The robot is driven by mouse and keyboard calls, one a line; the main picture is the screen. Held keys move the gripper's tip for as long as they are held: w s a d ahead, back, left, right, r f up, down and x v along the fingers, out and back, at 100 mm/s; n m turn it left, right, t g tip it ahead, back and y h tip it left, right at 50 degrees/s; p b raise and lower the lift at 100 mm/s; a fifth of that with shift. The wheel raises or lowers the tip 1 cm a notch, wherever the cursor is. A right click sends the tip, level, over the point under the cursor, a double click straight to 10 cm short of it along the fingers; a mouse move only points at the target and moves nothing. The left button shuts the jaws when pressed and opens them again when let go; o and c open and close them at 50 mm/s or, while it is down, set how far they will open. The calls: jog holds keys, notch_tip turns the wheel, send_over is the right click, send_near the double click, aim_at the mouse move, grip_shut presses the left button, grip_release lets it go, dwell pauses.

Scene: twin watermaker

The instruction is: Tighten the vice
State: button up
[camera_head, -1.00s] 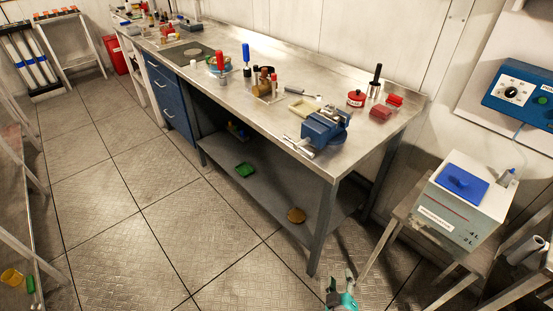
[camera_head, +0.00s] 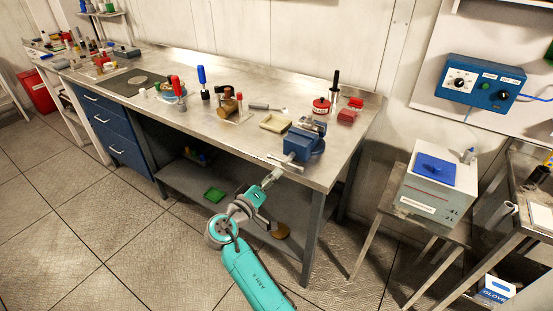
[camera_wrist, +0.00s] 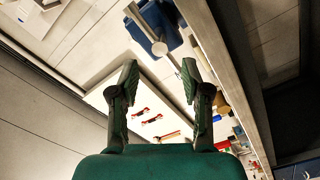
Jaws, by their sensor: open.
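The blue bench vice (camera_head: 304,143) stands on the front edge of the metal workbench, toward its right end. Its metal handle bar (camera_head: 284,164) sticks out past the front edge. My gripper (camera_head: 270,178) is just in front of and below the handle, close to it in the head view. In the wrist view my gripper (camera_wrist: 160,80) is open, its two fingers apart with nothing between them. The vice (camera_wrist: 164,22) shows beyond the fingertips, with its screw end (camera_wrist: 159,47) roughly centred between them. Whether the vice jaws hold anything is unclear.
The workbench (camera_head: 225,65) carries a beige tray (camera_head: 274,123), a red can (camera_head: 321,107) and several tools. Its leg (camera_head: 308,235) and lower shelf lie near my arm. Open floor lies left.

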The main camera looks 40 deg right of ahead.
aim_at(289, 159)
jog(key=x, duration=1)
jog(key=shift+w+d, duration=0.15)
jog(key=shift+d, duration=0.15)
grip_shut()
